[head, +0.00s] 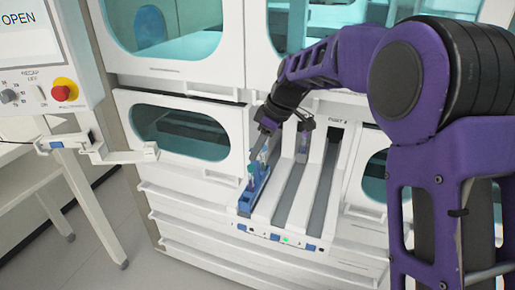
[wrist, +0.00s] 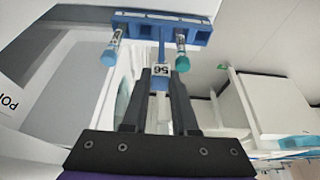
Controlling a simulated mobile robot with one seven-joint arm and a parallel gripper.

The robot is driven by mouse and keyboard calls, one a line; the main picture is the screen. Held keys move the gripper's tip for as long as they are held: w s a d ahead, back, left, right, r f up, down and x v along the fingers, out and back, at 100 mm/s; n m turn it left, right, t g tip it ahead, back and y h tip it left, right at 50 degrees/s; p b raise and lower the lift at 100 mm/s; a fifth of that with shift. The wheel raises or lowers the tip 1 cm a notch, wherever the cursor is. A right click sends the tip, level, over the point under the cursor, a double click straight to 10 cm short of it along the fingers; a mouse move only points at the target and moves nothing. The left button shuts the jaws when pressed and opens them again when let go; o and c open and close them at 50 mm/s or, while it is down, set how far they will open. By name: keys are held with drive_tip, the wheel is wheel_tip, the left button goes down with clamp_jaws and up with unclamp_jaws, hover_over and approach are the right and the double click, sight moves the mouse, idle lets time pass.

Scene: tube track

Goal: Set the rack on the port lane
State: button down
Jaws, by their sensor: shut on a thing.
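A blue rack (head: 250,196) hangs from my gripper (head: 257,154) over the front of the leftmost lane in the head view. In the wrist view my gripper (wrist: 161,75) is shut on the rack's upright tab, just below a label. The lanes are long grey strips between white rails; the middle lane (head: 291,192) and the right lane (head: 322,185) show bare fronts. I cannot tell whether the rack touches the lane under it.
A control panel (head: 42,55) with a red button and the word OPEN is at the left. Glass-windowed white cabinets surround the lanes. Open floor lies at the lower left.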

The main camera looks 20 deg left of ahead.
drive_tip(key=shift+f+b, duration=0.3)
drive_tip(key=shift+f, duration=0.25)
idle(0.4)
drive_tip(key=c, duration=0.6)
unclamp_jaws()
drive_tip(key=p+v, duration=0.3)
drive_tip(key=v, duration=1.4)
drive_tip(key=shift+r, duration=0.2)
drive_tip(key=shift+d, duration=0.1)
